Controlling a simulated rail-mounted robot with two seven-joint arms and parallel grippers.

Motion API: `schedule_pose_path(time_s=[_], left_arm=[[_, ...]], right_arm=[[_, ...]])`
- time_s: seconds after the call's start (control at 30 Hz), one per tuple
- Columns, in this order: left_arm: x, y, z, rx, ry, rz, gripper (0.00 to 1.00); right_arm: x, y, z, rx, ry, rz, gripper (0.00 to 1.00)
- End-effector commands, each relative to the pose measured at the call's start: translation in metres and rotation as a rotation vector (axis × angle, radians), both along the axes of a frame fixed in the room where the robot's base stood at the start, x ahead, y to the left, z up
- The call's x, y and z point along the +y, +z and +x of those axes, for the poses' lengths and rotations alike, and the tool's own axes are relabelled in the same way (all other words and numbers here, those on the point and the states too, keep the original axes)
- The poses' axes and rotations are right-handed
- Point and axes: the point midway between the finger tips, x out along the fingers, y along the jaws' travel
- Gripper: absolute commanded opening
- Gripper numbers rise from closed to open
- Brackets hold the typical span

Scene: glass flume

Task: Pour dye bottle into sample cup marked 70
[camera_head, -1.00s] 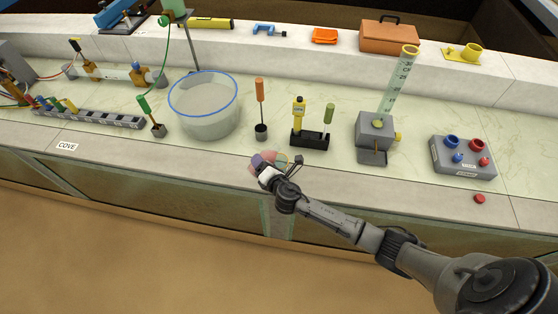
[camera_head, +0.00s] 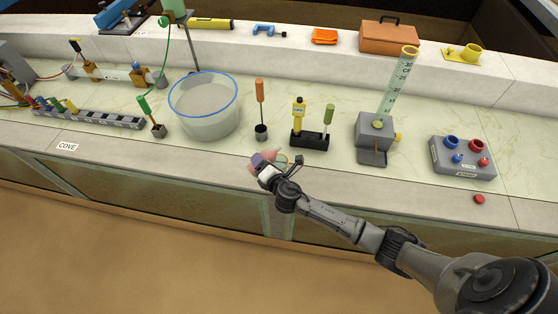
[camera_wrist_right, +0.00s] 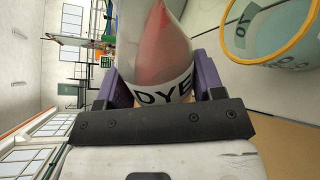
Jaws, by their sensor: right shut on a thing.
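The dye bottle (camera_wrist_right: 155,95) is clear, holds red liquid and bears a "DYE" label. My right gripper (camera_wrist_right: 157,88) is shut on it, with purple fingers on both sides; the gripper also shows in the head view (camera_head: 261,165). The bottle looks tipped well over against the room, and its red liquid lies slanted. A clear sample cup (camera_wrist_right: 265,30) with an orange-yellow rim is at the upper right of the wrist view, apart from the bottle. Its marking is turned and only partly readable. In the head view, the gripper largely hides bottle and cup at the bench's front edge. My left gripper is not in view.
A blue-rimmed basin (camera_head: 205,115), an orange-handled tool (camera_head: 260,105) and a black stand (camera_head: 309,138) stand behind the gripper. A grey block with a scaled tube (camera_head: 396,85) and a button box (camera_head: 463,157) are to the right. The bench front left of the gripper is clear.

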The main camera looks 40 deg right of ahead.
Motion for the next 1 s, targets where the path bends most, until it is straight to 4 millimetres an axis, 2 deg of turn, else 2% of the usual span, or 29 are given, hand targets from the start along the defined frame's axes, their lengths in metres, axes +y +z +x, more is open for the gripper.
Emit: schedule_pose_path(time_s=[1.0], left_arm=[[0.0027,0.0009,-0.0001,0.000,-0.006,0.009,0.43]], right_arm=[[0.0017,0.0039,0.0003,-0.005,0.001,0.062,0.37]])
